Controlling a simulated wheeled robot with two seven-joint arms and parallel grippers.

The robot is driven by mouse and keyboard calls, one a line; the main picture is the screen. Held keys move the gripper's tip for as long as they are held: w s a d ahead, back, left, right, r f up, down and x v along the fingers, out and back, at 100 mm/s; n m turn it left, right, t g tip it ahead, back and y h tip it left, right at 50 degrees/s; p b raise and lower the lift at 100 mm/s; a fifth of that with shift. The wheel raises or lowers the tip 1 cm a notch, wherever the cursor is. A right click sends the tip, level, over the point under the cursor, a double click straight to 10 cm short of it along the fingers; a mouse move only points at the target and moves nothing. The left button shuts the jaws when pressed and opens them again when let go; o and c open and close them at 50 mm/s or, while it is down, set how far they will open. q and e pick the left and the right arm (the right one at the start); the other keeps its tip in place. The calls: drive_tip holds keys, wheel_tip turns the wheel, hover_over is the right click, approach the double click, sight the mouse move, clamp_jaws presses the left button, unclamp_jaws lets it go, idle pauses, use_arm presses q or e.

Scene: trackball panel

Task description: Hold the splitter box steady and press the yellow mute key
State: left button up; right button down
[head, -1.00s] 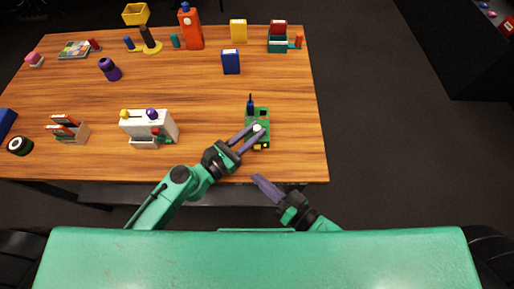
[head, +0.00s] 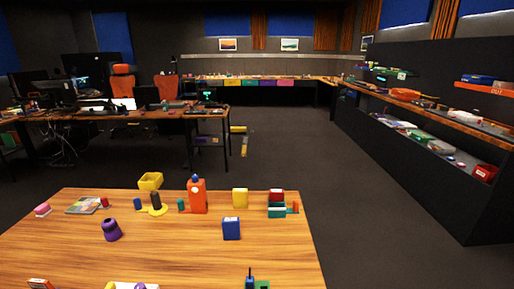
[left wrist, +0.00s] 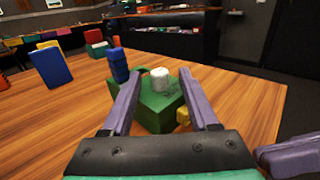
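The green splitter box (left wrist: 158,108) stands on the wooden table in the left wrist view. It has a white rounded knob (left wrist: 160,80) on top, a blue upright part (left wrist: 119,65) at its far left and a yellow key (left wrist: 183,117) at its near right. Only its far end (head: 262,285) shows at the head view's bottom edge. My left gripper (left wrist: 158,82) is open, its purple fingers apart on either side of the knob; I cannot tell whether they touch the box. Part of my right gripper (left wrist: 290,155) shows at the lower right; its opening is unclear.
A blue box (head: 231,229) stands behind the splitter box. An orange bottle (head: 197,196), a yellow box (head: 240,198) and a teal holder (head: 277,211) stand farther back. The wood right of the splitter box is clear up to the table's edge.

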use_arm(q)
drive_tip(key=v, duration=1.2)
drive_tip(key=o, duration=0.3)
drive_tip(key=shift+p+v, duration=0.7)
drive_tip(key=shift+v, duration=2.3)
drive_tip(key=shift+r, duration=0.1)
wheel_tip(320, 180, up, 4)
drive_tip(key=p, duration=0.5)
